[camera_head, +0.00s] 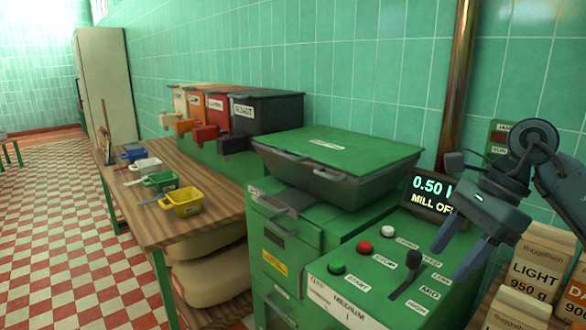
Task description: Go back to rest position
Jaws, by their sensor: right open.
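My right gripper (450,262) comes in from the right edge, above the right end of the green control panel (365,312). Its two dark fingers point down and left and stand apart, with nothing between them. It is close to the panel's dark lever (409,271), to the right of it; I cannot tell whether they touch. The display (433,197), partly hidden behind the gripper, reads "0.50" and "MILL OFF". My left gripper is not in view.
A green mill with a lidded hopper (335,152) stands left of the panel. Paper bags (537,268) stand at the lower right, near my right arm. A wooden table (150,225) at left holds small coloured scoops (183,201). Coloured bins (262,112) line the wall. The checkered floor (60,240) is open.

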